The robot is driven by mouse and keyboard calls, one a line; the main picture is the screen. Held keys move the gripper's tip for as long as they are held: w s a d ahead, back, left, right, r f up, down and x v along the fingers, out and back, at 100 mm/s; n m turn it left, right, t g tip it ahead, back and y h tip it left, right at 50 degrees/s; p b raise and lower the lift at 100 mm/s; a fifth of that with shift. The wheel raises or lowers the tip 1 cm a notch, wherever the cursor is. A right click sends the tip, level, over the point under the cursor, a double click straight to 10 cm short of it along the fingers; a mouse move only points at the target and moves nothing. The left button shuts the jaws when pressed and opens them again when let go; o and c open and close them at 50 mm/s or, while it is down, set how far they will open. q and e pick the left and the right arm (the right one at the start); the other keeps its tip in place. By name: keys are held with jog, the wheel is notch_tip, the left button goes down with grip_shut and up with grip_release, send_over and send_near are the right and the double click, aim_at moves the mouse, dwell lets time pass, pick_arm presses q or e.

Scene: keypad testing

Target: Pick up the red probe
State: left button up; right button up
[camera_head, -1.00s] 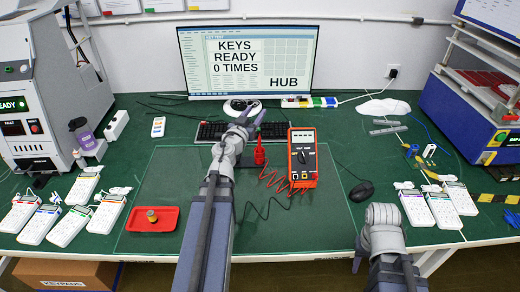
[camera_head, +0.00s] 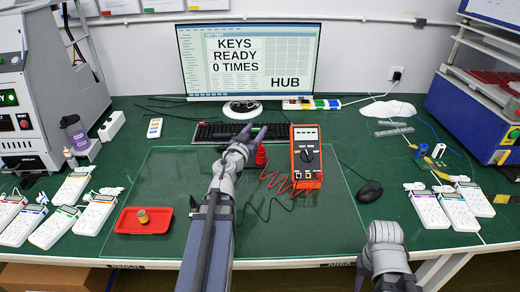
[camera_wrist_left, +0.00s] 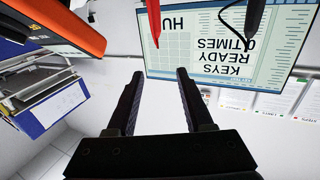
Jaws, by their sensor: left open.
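The red probe (camera_wrist_left: 152,12) shows in the left wrist view at the top edge, beyond and above the space between my left fingertips and apart from them. In the head view a red piece (camera_head: 261,156) shows beside the orange multimeter (camera_head: 306,157), partly behind my left gripper (camera_head: 252,133); I cannot tell probe from holder there. My left gripper is open and empty, also in the left wrist view (camera_wrist_left: 157,73). A black probe (camera_wrist_left: 255,14) hangs to the right of the red one in that view. My right arm shows at the lower right; its fingers are not clear.
A keyboard (camera_head: 228,131) and monitor (camera_head: 248,60) stand behind. The coiled red lead (camera_head: 277,181) lies near the multimeter. White keypads sit at both sides. The mat's right half (camera_head: 330,230) is mostly clear.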

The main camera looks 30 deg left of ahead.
aim_at(260, 148)
pick_arm(q)
notch_tip(260, 148, down, 8)
jog(key=b, duration=0.8)
jog(key=shift+w+f, duration=0.1)
jog(key=shift+f, duration=0.1)
jog(key=shift+w+a+r+p, duration=0.1)
jog(key=shift+w+r+p, duration=0.25)
jog(key=shift+w, duration=0.2)
jog(key=w, duration=0.4)
jog(key=w+a, duration=0.1)
jog(key=w, duration=0.1)
grip_shut()
